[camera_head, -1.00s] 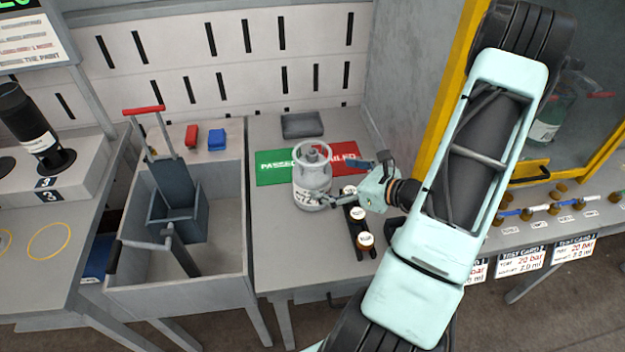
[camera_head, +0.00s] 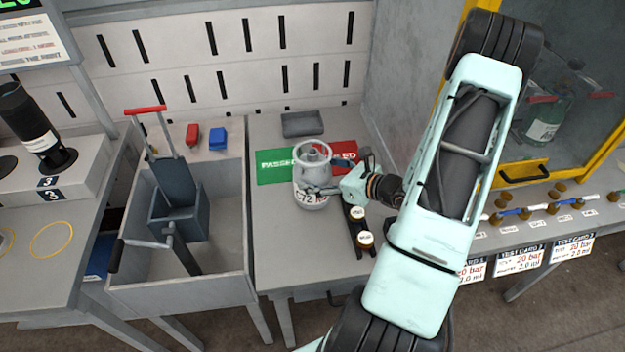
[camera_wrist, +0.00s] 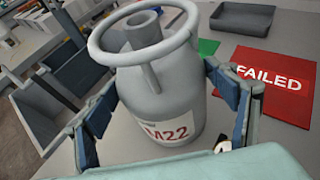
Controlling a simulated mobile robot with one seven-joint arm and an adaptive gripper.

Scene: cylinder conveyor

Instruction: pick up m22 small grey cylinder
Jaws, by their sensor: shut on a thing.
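The small grey cylinder (camera_head: 313,172) stands upright on the grey table, in front of the green and red mats. It has a ring collar on top, and its white label reads M22 in the wrist view (camera_wrist: 165,85). My gripper (camera_head: 325,190) reaches it from the right, low on its body. In the wrist view the two blue-padded fingers (camera_wrist: 160,110) are on either side of the cylinder, shut on it. The head view partly hides the fingers and the contact.
A green PASSED mat (camera_head: 273,166) and a red FAILED mat (camera_wrist: 270,84) lie behind the cylinder. A dark tray (camera_head: 303,124) sits further back. A black rack with small capped items (camera_head: 364,240) stands close in front of my gripper.

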